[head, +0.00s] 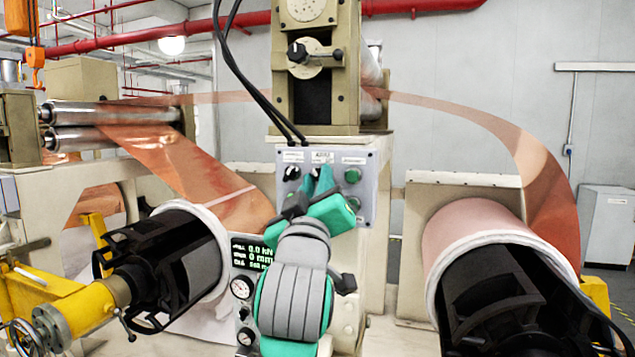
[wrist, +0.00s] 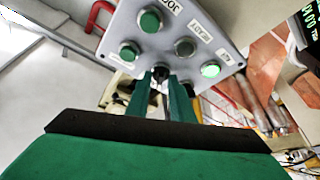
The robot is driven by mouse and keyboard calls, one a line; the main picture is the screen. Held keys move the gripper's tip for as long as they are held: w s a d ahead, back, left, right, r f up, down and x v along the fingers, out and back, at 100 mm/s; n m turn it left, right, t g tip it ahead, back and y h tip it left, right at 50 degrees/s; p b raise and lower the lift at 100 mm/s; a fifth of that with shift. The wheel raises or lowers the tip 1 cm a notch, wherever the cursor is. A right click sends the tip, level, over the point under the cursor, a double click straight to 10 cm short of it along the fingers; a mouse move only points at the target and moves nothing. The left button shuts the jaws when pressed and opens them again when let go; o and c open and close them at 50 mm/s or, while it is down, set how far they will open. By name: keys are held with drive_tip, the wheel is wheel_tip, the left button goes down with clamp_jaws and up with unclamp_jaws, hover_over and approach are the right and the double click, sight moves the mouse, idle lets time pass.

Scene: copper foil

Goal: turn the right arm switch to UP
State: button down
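The grey switch panel (head: 341,213) is on the front of the machine column, with labels, dark knobs and green buttons. It also shows tilted in the wrist view (wrist: 170,38). My gripper (head: 318,180) is at the panel, covering part of its middle. In the wrist view its two green fingers (wrist: 166,90) are on either side of a black switch knob (wrist: 159,73). They are very close to the knob; whether they touch it cannot be told. The labels are too small to read surely, so I cannot tell which arm the knob is for or its setting.
A small display (head: 253,250) and gauges are below the panel. A black-cored roll (head: 175,255) is to the left and a copper roll (head: 480,235) to the right. Copper foil (head: 545,160) arcs at right. Black cables (head: 248,85) hang above the panel.

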drive_tip(key=shift+m, duration=0.4)
drive_tip(key=m+h, duration=0.1)
drive_tip(key=m, duration=0.1)
drive_tip(key=m+h, duration=0.1)
drive_tip(key=m, duration=0.1)
drive_tip(key=m+h, duration=0.2)
drive_tip(key=shift+a+m, duration=0.3)
drive_tip(key=m+h, duration=0.1)
drive_tip(key=m, duration=0.2)
drive_tip(key=m+g+h, duration=0.1)
drive_tip(key=m+h, duration=0.1)
drive_tip(key=m, duration=0.1)
drive_tip(key=shift+w+a, duration=0.1)
drive_tip(key=shift+m+g+h, duration=0.7)
drive_tip(key=shift+m, duration=1.5)
drive_tip(key=c, duration=1.9)
unclamp_jaws()
drive_tip(key=v, duration=1)
drive_tip(key=shift+s+a, duration=0.25)
drive_tip(key=shift+s, duration=0.1)
